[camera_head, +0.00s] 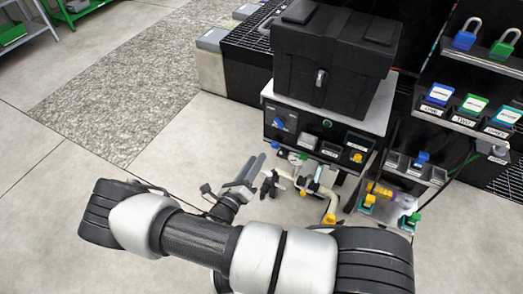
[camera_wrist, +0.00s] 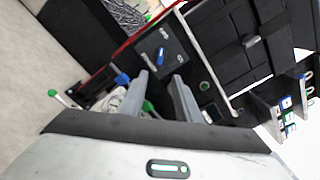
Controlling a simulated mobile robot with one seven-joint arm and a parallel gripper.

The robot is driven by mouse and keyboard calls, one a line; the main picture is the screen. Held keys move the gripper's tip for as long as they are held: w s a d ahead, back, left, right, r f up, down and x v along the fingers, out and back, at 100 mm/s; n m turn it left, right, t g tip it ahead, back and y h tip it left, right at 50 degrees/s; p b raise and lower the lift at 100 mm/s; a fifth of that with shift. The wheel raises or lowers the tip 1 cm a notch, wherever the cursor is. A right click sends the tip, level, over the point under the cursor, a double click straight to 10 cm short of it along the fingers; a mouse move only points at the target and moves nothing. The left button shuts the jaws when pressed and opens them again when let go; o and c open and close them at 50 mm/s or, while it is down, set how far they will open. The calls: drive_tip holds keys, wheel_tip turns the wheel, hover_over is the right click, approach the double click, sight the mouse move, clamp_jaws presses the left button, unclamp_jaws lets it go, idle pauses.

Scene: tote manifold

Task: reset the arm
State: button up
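My arm stretches across the bottom of the head view, bent, with my gripper (camera_head: 262,168) pointing away from me in front of the manifold. In the wrist view the two grey fingers of my gripper (camera_wrist: 158,77) stand apart with nothing between them. The control panel (camera_head: 320,136) with a blue knob is just beyond the fingers. It also shows in the wrist view (camera_wrist: 185,55). The pale manifold pipes (camera_head: 325,190) with coloured handles are close to the right of my gripper; whether they touch cannot be told.
A black tote (camera_head: 330,58) sits on the stand above the panel. Shelves with blue and green padlocks (camera_head: 465,40) and labelled slots (camera_head: 470,106) are at the right. Yellow and blue fittings (camera_head: 378,192) lie low at the right. The floor (camera_head: 60,190) at the left is clear.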

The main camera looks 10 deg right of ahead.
drive_tip(key=shift+s+a, duration=0.25)
drive_tip(key=shift+s, duration=0.15)
drive_tip(key=s+d+r+m+g+y, duration=0.2)
drive_tip(key=s+d+r+m+g, duration=0.25)
drive_tip(key=r+m, duration=0.45)
drive_tip(key=s+d+r+m+g+y, duration=0.1)
drive_tip(key=s+d+r+m+g, duration=0.2)
drive_tip(key=r+m+g, duration=0.5)
drive_tip(key=s+d+r+m+g+y, duration=0.2)
drive_tip(key=s+d+r+m+g, duration=0.15)
drive_tip(key=r+m, duration=0.7)
drive_tip(key=s+a+r+m+t+y, duration=0.1)
drive_tip(key=s+r+m+t+y, duration=0.55)
drive_tip(key=r+m, duration=0.5)
wheel_tip(320, 180, up, 17)
drive_tip(key=s+h+p, duration=0.1)
drive_tip(key=p, duration=1.5)
drive_tip(key=shift+a+n+p, duration=0.2)
drive_tip(key=shift+n+p, duration=0.1)
drive_tip(key=shift+p, duration=0.05)
